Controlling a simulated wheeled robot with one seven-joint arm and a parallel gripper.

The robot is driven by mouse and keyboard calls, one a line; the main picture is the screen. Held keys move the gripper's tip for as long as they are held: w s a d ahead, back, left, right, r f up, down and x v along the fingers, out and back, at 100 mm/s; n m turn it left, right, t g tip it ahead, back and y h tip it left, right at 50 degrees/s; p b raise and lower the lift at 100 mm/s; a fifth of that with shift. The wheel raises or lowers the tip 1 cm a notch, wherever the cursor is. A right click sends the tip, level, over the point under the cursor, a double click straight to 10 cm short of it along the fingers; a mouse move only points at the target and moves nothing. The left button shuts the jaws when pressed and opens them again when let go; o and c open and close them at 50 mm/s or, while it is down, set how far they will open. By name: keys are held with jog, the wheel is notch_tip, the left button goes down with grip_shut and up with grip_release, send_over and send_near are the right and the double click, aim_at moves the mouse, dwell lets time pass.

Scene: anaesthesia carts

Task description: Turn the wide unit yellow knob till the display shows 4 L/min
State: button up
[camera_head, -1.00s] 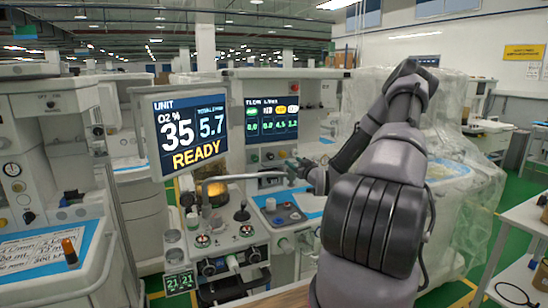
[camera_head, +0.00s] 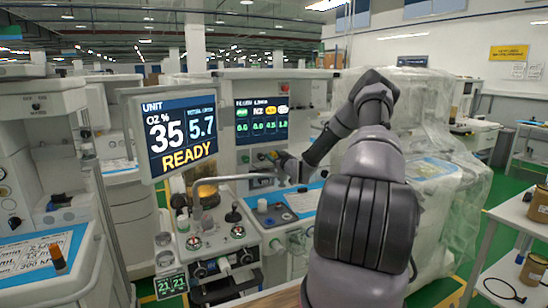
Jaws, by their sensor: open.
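The wide unit's flow display (camera_head: 262,122) stands behind the tilted READY screen. It has several columns under coloured labels, and the figure under the yellow label looks like 4.5, though it is small. A row of small knobs sits on the panel below the display, with a dark one (camera_head: 244,157) at its left. My gripper (camera_head: 274,158) is open at the right part of this row, pointing left towards the panel. It covers the knobs there, so I cannot make out the yellow knob or tell whether the fingers touch it.
The READY screen (camera_head: 178,132) shows O2 35% and 5.7, and stands left of my gripper. A pale horizontal bar (camera_head: 235,178) runs just below the knob row. A blue-edged work surface (camera_head: 305,200) lies under my gripper. A plastic-wrapped machine (camera_head: 445,190) stands at the right.

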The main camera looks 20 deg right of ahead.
grip_shut()
jog(key=m, duration=0.4)
grip_release()
jog(key=shift+s, duration=0.1)
jog(key=s, duration=1)
jog(key=shift+s+d, duration=0.2)
jog(key=shift+s, duration=0.15)
